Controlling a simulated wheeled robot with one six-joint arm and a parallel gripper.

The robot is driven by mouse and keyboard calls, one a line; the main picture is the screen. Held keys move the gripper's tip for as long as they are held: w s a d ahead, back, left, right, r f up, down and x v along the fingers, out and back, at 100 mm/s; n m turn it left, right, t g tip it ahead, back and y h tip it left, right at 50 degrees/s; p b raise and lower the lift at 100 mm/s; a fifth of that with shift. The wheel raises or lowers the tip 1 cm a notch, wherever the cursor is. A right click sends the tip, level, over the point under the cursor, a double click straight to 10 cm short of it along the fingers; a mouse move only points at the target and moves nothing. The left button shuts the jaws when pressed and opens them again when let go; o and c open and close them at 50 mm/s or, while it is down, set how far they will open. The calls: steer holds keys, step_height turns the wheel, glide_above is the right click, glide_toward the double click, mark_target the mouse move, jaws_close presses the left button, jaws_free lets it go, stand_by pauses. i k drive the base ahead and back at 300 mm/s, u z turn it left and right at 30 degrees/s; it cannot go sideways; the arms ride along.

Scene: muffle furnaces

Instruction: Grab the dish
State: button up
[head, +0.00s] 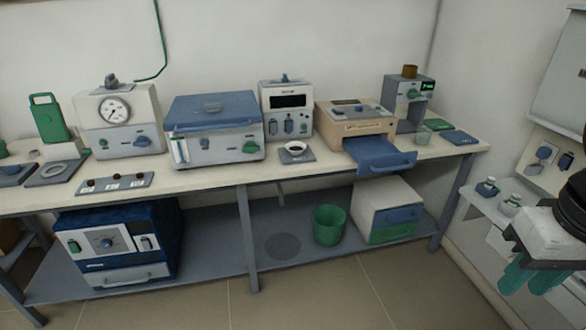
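A small white dish (295,148) with a dark inside sits on a grey square mat (308,157) on the workbench, in front of the white unit with a black display. A second round white ring-shaped piece (54,170) lies on a dark mat at the far left of the bench. I cannot tell whether it is a dish. My gripper (532,279) is at the right edge of the view, far from both and off the bench. Its two green fingers point down and look apart, with nothing seen between them. Part of the arm is cut off by the frame.
A green bin (329,225) is on the lower shelf. A side counter (500,207) with small jars lies near my gripper.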

mark_target(294, 148)
steer(key=u, duration=1.3)
steer(key=i, duration=1.45)
steer(key=z, duration=0.95)
steer(key=i, duration=0.45)
steer(key=z, duration=0.35)
